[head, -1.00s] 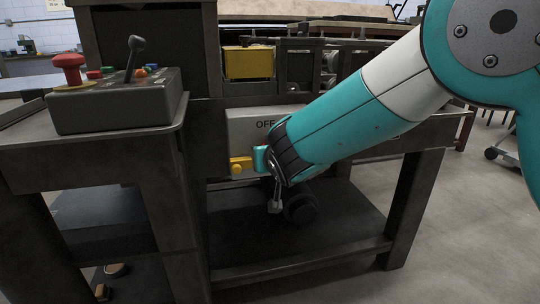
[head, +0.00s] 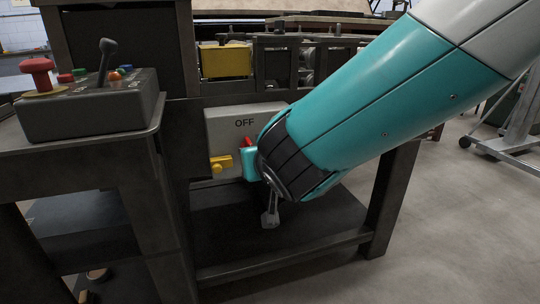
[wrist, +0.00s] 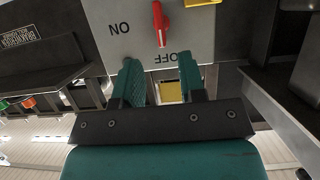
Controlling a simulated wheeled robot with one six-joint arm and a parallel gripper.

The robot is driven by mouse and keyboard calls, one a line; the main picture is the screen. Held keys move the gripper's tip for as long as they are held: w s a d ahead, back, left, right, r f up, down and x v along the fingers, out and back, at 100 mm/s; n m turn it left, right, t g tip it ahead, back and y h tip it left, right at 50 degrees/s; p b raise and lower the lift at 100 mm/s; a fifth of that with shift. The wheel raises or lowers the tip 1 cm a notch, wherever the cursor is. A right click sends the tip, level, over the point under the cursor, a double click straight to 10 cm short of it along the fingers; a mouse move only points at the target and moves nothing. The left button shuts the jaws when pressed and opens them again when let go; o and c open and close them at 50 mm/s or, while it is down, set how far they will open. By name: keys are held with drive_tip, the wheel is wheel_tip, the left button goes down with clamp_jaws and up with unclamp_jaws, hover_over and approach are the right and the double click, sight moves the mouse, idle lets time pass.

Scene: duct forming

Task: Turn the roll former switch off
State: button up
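The grey switch box (head: 222,121) is on the machine's front, with OFF printed near its top. A red lever (head: 246,143) shows just above my gripper (head: 249,163), whose teal fingertip is in front of the box; my arm hides the box's right part. In the wrist view the panel is upside down, with ON at left and OFF lower. The red lever (wrist: 160,24) stands near-vertical there, its lower end close to the word OFF. My gripper (wrist: 160,72) is open and empty, its two fingers on either side below the lever, not closed on it.
A yellow latch (head: 221,164) is on the box's lower left. A control console (head: 88,105) with a red button (head: 38,75) and a black stick stands at left. A yellow block (head: 226,61) is above the box. Open floor (head: 450,230) lies at right.

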drive_tip(key=v, duration=0.7)
drive_tip(key=shift+s, duration=0.2)
drive_tip(key=shift+r, duration=0.1)
drive_tip(key=s+d+f+g+h, duration=0.1)
drive_tip(key=s+d+f+g, duration=0.3)
drive_tip(key=s+d+g, duration=0.45)
drive_tip(key=s+d+r+n+g+y, duration=0.1)
drive_tip(key=s+d+n+g, duration=0.3)
drive_tip(key=s, duration=0.7)
wheel_tip(320, 180, up, 30)
drive_tip(key=p, duration=2.9)
drive_tip(key=shift+s+d+f+p, duration=0.2)
drive_tip(key=shift+s+d+p, duration=0.15)
drive_tip(key=shift+s, duration=0.15)
drive_tip(key=shift+g, duration=0.25)
